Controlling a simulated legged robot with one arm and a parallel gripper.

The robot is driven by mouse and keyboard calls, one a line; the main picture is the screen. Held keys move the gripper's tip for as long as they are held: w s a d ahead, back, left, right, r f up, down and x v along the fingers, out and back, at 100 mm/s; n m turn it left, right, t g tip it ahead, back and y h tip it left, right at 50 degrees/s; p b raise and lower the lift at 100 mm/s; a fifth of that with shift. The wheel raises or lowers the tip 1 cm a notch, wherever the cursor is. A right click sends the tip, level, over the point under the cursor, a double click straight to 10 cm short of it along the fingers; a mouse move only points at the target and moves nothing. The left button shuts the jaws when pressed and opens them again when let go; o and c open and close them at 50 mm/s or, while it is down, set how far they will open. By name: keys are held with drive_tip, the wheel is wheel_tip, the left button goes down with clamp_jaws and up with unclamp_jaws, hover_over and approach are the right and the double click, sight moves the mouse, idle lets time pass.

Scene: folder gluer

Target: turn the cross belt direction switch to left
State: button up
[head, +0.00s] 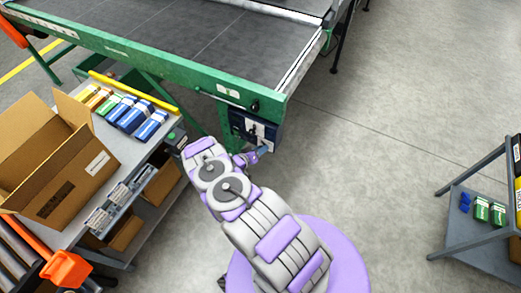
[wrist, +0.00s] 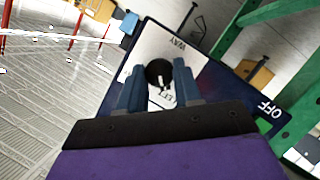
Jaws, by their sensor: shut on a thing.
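The cross belt direction switch (wrist: 158,72) is a round black knob with a white mark, on a white label plate in the wrist view. Its lettering appears upside down and is partly hidden. My gripper (wrist: 160,88) is shut on the knob, one blue finger on each side. The knob sits on a dark blue control box (wrist: 222,84) with "OFF" lettering at its right. In the head view the control box (head: 262,131) hangs under the green conveyor frame, with my gripper (head: 262,151) at its face; the knob is too small to make out there.
The green conveyor (head: 160,66) spans the top left above a grey shelf cart (head: 140,165) holding an open cardboard box (head: 65,150) and several small packages. Another grey cart (head: 475,215) stands at the right. The floor between is clear.

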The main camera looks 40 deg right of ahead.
drive_tip(key=shift+w+a, duration=0.15)
drive_tip(key=o, duration=1)
drive_tip(key=shift+o, duration=0.2)
drive_tip(key=p+v, duration=0.3)
drive_tip(key=v, duration=1.4)
drive_tip(key=shift+a, duration=0.2)
drive_tip(key=shift+f, duration=0.1)
